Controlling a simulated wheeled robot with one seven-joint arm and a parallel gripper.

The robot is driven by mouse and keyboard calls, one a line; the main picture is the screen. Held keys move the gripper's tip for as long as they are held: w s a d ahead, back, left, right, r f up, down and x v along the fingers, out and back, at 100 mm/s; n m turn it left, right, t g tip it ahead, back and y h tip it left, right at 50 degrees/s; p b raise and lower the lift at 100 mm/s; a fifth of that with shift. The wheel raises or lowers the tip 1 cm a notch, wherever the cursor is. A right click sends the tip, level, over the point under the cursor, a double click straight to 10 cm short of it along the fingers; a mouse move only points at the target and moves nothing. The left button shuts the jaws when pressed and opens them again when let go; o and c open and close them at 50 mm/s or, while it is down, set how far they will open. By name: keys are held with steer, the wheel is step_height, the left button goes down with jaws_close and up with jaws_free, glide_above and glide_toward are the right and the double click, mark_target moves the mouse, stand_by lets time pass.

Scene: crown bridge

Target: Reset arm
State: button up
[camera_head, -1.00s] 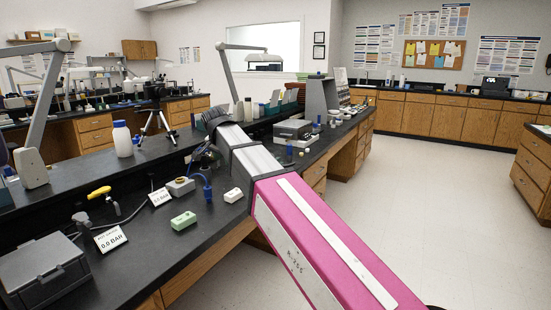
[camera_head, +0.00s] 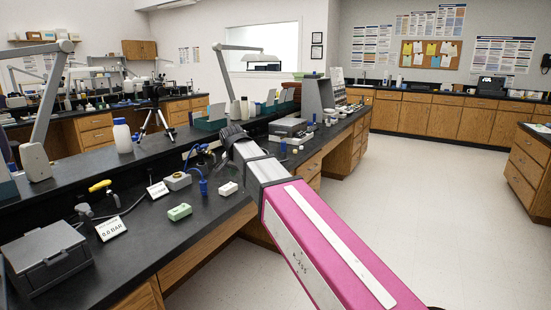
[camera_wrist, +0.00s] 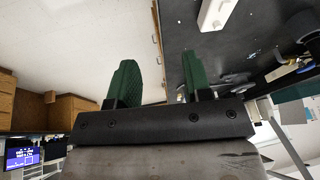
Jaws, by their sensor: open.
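My arm reaches from the bottom right of the head view over the front edge of the black bench (camera_head: 150,231). My gripper (camera_wrist: 155,80) shows in the wrist view with two green fingers set apart. Nothing is between them. The wrist view is turned, with the floor at left and the bench top (camera_wrist: 255,40) at right. A white block (camera_wrist: 215,14) lies on the bench beyond the fingers. In the head view the gripper's fingers are hidden behind the wrist end of my arm.
On the bench are a grey case (camera_head: 45,258), a green block (camera_head: 180,212), a white block (camera_head: 228,188), a pressure sign (camera_head: 111,229) and a blue fitting (camera_head: 203,185). A white bottle (camera_head: 122,136) and tripod (camera_head: 156,120) stand behind. The floor (camera_head: 440,200) at right is clear.

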steer(key=s+d+f+n+g, duration=0.1)
steer(key=s+d+f, duration=0.4)
steer(key=d+f, duration=0.6)
steer(key=s+d+f+n+g, duration=0.2)
steer(key=s+d+f, duration=0.4)
steer(key=d+f, duration=0.4)
steer(key=s+d+f+n+g, duration=0.1)
steer(key=s+d+f, duration=0.4)
steer(key=d+f, duration=0.6)
steer(key=shift+s+d+f+n+y, duration=0.15)
steer(key=shift+d+f+n+y, duration=0.25)
steer(key=shift+n, duration=0.3)
steer(key=shift+a, duration=0.1)
